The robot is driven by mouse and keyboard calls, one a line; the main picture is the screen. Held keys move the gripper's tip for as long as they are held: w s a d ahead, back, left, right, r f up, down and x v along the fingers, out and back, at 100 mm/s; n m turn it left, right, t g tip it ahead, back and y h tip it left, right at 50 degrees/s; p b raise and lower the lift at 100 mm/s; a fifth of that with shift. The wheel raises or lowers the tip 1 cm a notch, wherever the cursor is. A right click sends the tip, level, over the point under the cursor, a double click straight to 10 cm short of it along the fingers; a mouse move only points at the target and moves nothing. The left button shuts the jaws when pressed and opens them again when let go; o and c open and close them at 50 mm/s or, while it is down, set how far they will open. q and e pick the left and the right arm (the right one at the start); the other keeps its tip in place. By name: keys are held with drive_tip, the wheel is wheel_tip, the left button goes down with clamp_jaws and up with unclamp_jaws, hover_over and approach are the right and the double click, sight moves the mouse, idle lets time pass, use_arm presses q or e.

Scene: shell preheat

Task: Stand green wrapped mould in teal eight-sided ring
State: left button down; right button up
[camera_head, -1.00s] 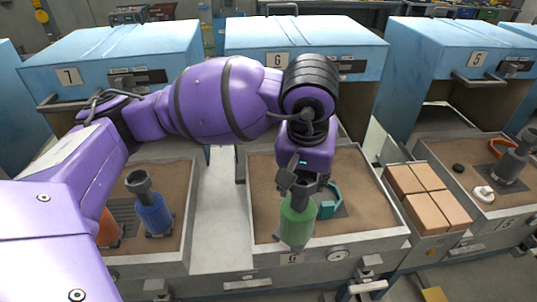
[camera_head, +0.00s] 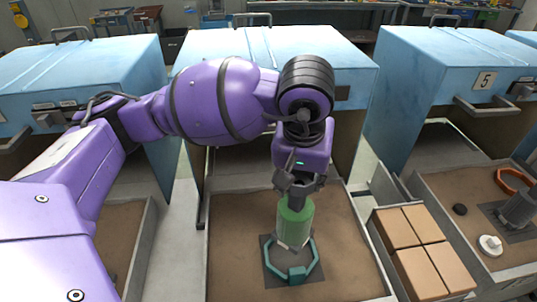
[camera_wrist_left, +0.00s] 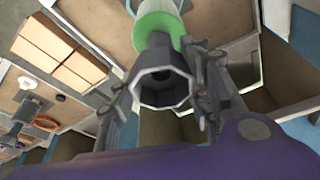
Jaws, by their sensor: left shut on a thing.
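The green wrapped mould (camera_head: 295,220) hangs upright in my left gripper (camera_head: 300,185), which is shut on its grey upper part. In the left wrist view the mould's grey cup-like top (camera_wrist_left: 163,86) shows between the fingers, with the green band (camera_wrist_left: 158,22) beyond. The teal eight-sided ring (camera_head: 297,273) lies on a dark square plate in the sand tray (camera_head: 232,245). The mould's lower end overlaps the ring's back part in the head view. I cannot tell whether it touches the plate. My right gripper is not in view.
Tan blocks (camera_head: 412,247) fill a bin right of the tray. Farther right, another tray holds an orange ring (camera_head: 513,180), a grey mould (camera_head: 520,208), a white piece (camera_head: 490,244) and a black piece. Blue ovens (camera_head: 270,50) stand behind.

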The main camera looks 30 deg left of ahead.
sight(298, 188)
use_arm(q)
drive_tip(key=f, duration=0.5)
drive_tip(key=shift+s+f, duration=0.2)
drive_tip(key=shift+f, duration=0.15)
drive_tip(key=shift+s+p+x, duration=0.15)
drive_tip(key=shift+s+x, duration=0.05)
drive_tip(key=shift+x, duration=0.75)
drive_tip(key=shift+s+p+x, duration=0.15)
drive_tip(key=shift+s+x, duration=0.05)
drive_tip(key=shift+x, duration=0.75)
drive_tip(key=c, duration=0.9)
unclamp_jaws()
drive_tip(key=shift+d+f, duration=0.1)
drive_tip(key=shift+f, duration=0.1)
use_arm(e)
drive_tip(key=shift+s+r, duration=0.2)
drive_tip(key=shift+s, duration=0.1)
use_arm(q)
drive_tip(key=v, duration=1)
drive_tip(key=shift+r, duration=0.4)
drive_tip(key=shift+s+d+r, duration=0.1)
drive_tip(key=shift+s+r, duration=0.2)
drive_tip(key=shift+r, duration=0.35)
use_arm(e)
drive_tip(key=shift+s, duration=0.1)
use_arm(q)
drive_tip(key=shift+f, duration=0.1)
